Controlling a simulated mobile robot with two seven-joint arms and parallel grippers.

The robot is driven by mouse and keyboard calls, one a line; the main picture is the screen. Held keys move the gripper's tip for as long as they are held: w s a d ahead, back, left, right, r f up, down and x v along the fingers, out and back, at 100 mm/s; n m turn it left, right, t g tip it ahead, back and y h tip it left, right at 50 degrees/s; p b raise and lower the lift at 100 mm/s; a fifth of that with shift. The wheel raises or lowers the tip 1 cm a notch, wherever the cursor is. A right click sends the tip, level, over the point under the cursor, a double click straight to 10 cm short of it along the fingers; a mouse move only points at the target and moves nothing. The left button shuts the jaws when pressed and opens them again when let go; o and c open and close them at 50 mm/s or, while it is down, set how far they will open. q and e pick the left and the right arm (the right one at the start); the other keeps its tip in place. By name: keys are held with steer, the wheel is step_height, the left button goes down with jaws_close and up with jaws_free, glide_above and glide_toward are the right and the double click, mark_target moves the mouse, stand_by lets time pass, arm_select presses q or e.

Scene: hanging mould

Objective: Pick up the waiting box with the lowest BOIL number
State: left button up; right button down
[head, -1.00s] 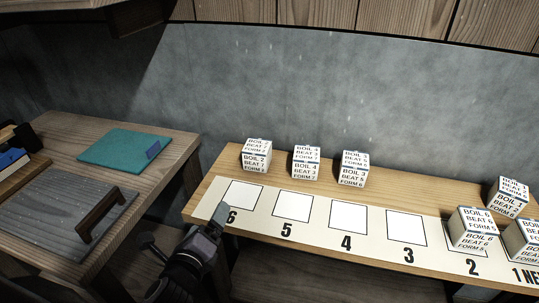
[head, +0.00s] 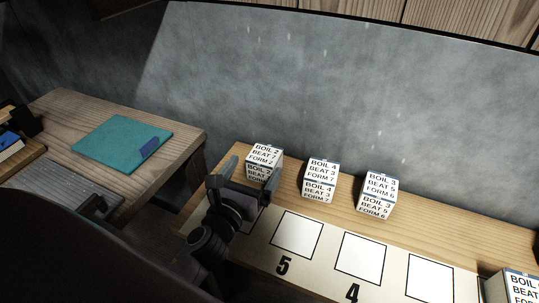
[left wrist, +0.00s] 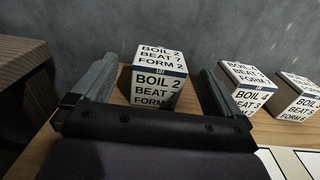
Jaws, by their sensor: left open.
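Three white waiting boxes stand in a row at the back of the wooden shelf. The left one (head: 264,157) reads BOIL 2, BEAT 7, FORM 2. The middle one (head: 320,180) reads BOIL 4, BEAT 3, FORM 7. The right one (head: 378,195) reads BOIL 3, BEAT 5, FORM 6. My left gripper (head: 249,174) is open, with its fingers reaching toward the BOIL 2 box and partly covering it. In the left wrist view the BOIL 2 box (left wrist: 157,78) stands between the open fingers, apart from both. My right gripper is not in view.
The shelf front carries a white strip with empty numbered squares, such as 5 (head: 297,234) and 4 (head: 359,260). Another box (head: 517,287) stands at the lower right. A side table at left holds a teal folder (head: 118,146). A grey wall rises behind the shelf.

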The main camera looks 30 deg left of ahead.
mark_target(265, 153)
arm_select(q)
steer(key=shift+w+a+f+p, duration=0.1)
steer(key=shift+w+p, duration=0.05)
steer(key=shift+w, duration=1.55)
steer(key=shift+w+a+p, duration=0.1)
steer(key=shift+w+p, duration=0.05)
steer(key=shift+w, duration=1.5)
steer(key=c, duration=1.1)
